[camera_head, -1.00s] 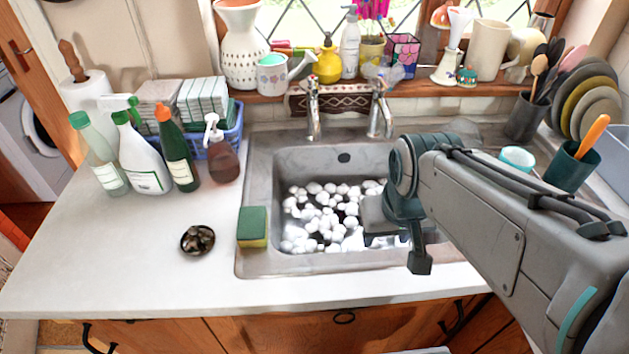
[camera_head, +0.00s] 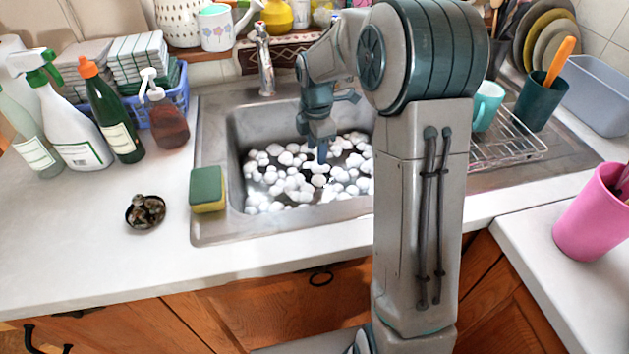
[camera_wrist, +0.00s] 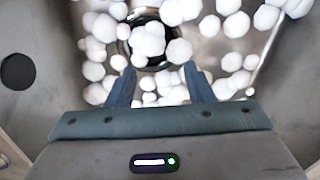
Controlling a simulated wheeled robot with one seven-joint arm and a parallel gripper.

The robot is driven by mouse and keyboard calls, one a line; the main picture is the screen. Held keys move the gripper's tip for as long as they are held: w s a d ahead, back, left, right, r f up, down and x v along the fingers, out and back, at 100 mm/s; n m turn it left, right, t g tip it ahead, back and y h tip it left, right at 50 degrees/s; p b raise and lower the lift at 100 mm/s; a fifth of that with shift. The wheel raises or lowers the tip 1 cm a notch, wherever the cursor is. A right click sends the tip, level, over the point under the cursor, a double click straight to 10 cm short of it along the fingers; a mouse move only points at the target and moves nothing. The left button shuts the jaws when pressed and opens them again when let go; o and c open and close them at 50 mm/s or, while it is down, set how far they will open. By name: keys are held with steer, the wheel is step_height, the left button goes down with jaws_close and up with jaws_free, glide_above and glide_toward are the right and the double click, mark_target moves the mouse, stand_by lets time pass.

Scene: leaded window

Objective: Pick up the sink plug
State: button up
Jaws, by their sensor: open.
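The steel sink (camera_head: 222,222) holds many white foam clumps. In the wrist view, a dark round thing with a shiny rim (camera_wrist: 123,32) lies at the sink bottom, partly covered by foam. It looks like the sink plug or the drain around it; I cannot tell which. In the head view I cannot make it out. My gripper (camera_head: 314,140) points down into the sink, above the foam. In the wrist view its two fingers (camera_wrist: 159,75) are apart, just short of the dark round thing, with foam visible between them.
A green and yellow sponge (camera_head: 207,190) stands on the sink's left rim. A tap (camera_head: 265,65) rises behind the basin. A wire rack (camera_head: 510,145) and a pink cup (camera_head: 588,212) are at right.

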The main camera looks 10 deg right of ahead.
mark_target(315, 169)
steer(key=shift+w+f+n, duration=0.25)
steer(key=shift+w+f, duration=0.05)
steer(key=shift+f, duration=0.2)
steer(key=shift+w+f+n, duration=0.25)
steer(key=shift+f, duration=0.25)
steer(key=f, duration=0.7)
steer(key=shift+w+f+b, duration=0.1)
steer(key=shift+w+b, duration=0.2)
steer(key=shift+w, duration=0.1)
jaws_close()
